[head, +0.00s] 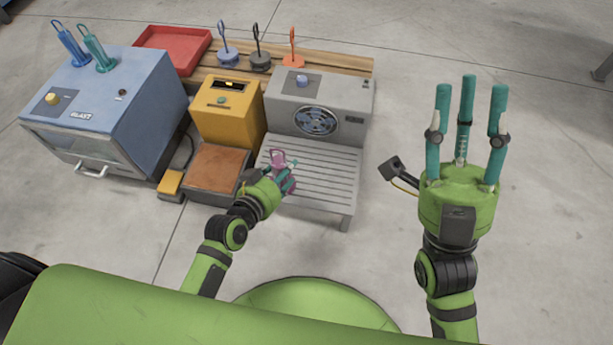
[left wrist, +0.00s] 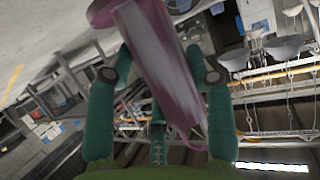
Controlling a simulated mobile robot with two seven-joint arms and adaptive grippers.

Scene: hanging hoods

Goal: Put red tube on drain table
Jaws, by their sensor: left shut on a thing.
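The red tube, pinkish-purple in colour, is held by my left gripper (head: 284,182). In the head view its loop end (head: 277,158) shows above the teal fingers; the rest is mostly hidden. In the left wrist view the translucent tube (left wrist: 158,55) runs slantwise between the fingers, with a flanged end at top left. The drain table (head: 325,172) appears to be the grey slatted table at the centre. My left gripper is over its left edge; I cannot tell whether the tube touches it. My right gripper (head: 467,120) is open and empty, right of the table.
A grey fan unit (head: 345,92) stands behind the slatted table. A yellow box (head: 226,108) and a brown-topped stand (head: 215,168) are to its left. A blue blast cabinet (head: 115,90) holds blue and teal tubes. A red tray (head: 172,45) and hooked pieces are behind.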

